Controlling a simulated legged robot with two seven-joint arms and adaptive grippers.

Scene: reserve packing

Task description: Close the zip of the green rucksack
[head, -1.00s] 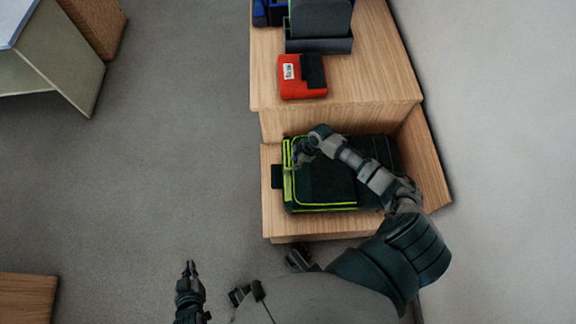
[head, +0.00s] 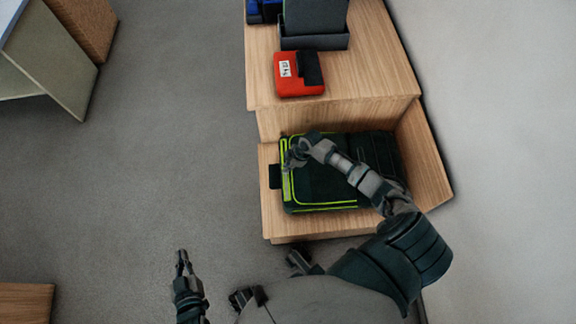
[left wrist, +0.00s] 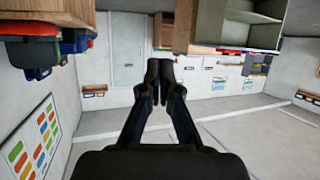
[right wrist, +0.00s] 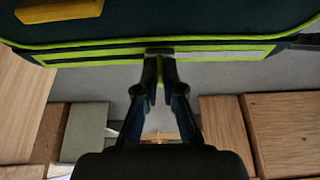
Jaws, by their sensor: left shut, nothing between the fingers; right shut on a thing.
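The green rucksack (head: 330,198) is dark green with bright yellow-green trim. It lies on the low wooden bench in the head view, and its trimmed edge (right wrist: 100,50) spans the top of the right wrist view. My right gripper (head: 289,165) is at the rucksack's left end, on the trim line. In the right wrist view its fingertips (right wrist: 160,58) are closed together at the trim, on a small part that looks like the zip pull, mostly hidden by the fingers. My left gripper (head: 181,257) is shut and empty, over the floor, left of the bench and away from the rucksack.
A red pouch (head: 288,80) with a white label lies on the higher wooden surface (head: 370,75) behind the rucksack. A dark grey bin (head: 315,42) stands behind it. The wall (head: 490,150) is close on the right.

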